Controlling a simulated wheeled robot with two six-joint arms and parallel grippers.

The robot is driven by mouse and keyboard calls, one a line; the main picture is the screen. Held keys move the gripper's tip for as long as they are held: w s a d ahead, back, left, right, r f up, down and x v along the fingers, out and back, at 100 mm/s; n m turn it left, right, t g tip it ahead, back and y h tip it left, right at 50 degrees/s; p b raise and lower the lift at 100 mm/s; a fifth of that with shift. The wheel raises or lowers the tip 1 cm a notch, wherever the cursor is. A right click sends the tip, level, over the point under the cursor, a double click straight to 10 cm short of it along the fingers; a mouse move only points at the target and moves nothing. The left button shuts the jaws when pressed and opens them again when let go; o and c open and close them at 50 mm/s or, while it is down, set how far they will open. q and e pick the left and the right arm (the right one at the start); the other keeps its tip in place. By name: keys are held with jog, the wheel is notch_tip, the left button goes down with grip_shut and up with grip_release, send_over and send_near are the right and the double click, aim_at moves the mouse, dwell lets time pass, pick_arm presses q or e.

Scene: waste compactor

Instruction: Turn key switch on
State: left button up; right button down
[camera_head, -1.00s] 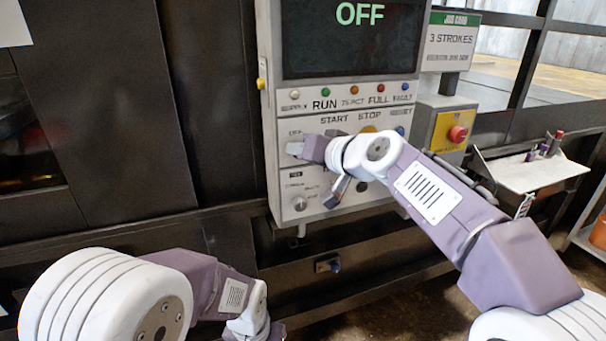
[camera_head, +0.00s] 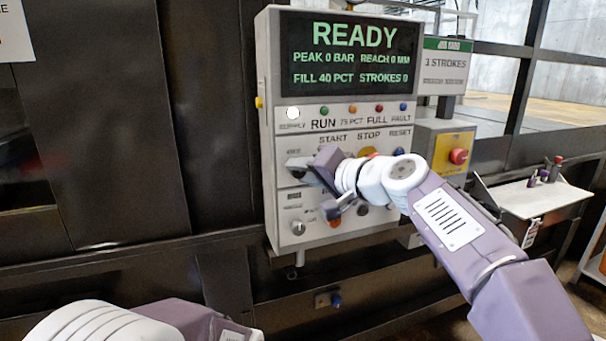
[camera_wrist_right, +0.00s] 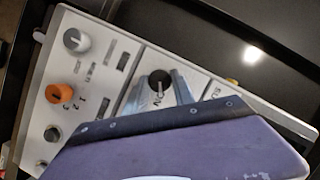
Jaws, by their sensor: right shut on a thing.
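The key switch (camera_wrist_right: 158,82) is a dark round knob with a light bar, beside "ON" lettering in the right wrist view. My right gripper (camera_wrist_right: 157,94) has its grey fingers on both sides of the knob and is shut on it. In the head view my right gripper (camera_head: 306,171) is at the left side of the control panel (camera_head: 268,110) and mostly covers the switch. The screen (camera_head: 350,55) reads READY, and the white supply lamp (camera_head: 293,113) is lit. Only part of my left arm shows; its gripper is out of view.
An orange knob (camera_wrist_right: 59,93) and a grey knob (camera_wrist_right: 76,40) sit close to the switch. A red emergency button (camera_head: 458,156) on a yellow plate is right of the panel. A small shelf (camera_head: 530,198) stands further right.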

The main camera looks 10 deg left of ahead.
jog(key=shift+r, duration=0.15)
jog(key=c, duration=1.1)
grip_release()
jog(key=shift+o, duration=0.2)
jog(key=b+v, duration=0.3)
jog(key=v, duration=0.6)
